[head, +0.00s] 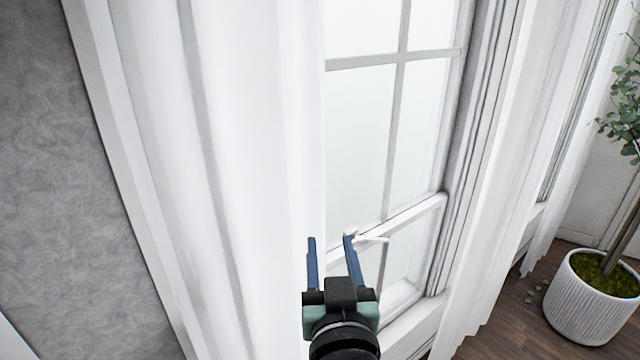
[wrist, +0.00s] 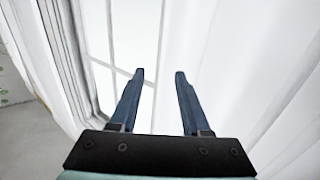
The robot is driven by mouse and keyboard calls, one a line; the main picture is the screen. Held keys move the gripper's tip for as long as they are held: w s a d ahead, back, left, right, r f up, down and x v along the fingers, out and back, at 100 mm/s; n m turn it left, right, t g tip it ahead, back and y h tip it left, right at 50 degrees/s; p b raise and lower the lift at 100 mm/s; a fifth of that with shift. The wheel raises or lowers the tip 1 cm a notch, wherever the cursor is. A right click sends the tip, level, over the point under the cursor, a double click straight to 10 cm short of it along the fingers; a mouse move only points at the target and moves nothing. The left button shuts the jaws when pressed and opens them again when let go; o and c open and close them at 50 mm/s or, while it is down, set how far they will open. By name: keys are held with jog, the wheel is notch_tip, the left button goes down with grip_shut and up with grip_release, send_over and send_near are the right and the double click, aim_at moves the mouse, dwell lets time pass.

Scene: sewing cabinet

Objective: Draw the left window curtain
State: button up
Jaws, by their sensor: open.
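The left window curtain (head: 215,150) is a white, softly pleated sheet hanging at the left of the window (head: 360,115). Its right edge hangs over the left part of the panes, and the right part of the glass is uncovered. My gripper (head: 330,238) is open and empty at that edge, low in front of the window. In the wrist view my gripper's (wrist: 160,74) two blue fingers are apart, with the white curtain cloth (wrist: 240,70) filling the right side. I cannot tell whether a finger touches the cloth. A small white piece (head: 372,239) shows beside the right fingertip.
Another white curtain (head: 510,170) hangs right of the window. A ribbed white pot (head: 590,300) with a plant stands on the dark wood floor (head: 505,325) at the right. A grey wall (head: 60,200) is at the left. The window sill (head: 415,325) juts below the panes.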

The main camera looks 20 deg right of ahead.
aim_at(324, 205)
jog(key=p+x, duration=0.3)
jog(key=x, duration=0.8)
jog(key=shift+w+p, duration=0.3)
jog(key=shift+p, duration=0.1)
grip_shut()
dwell(1.0)
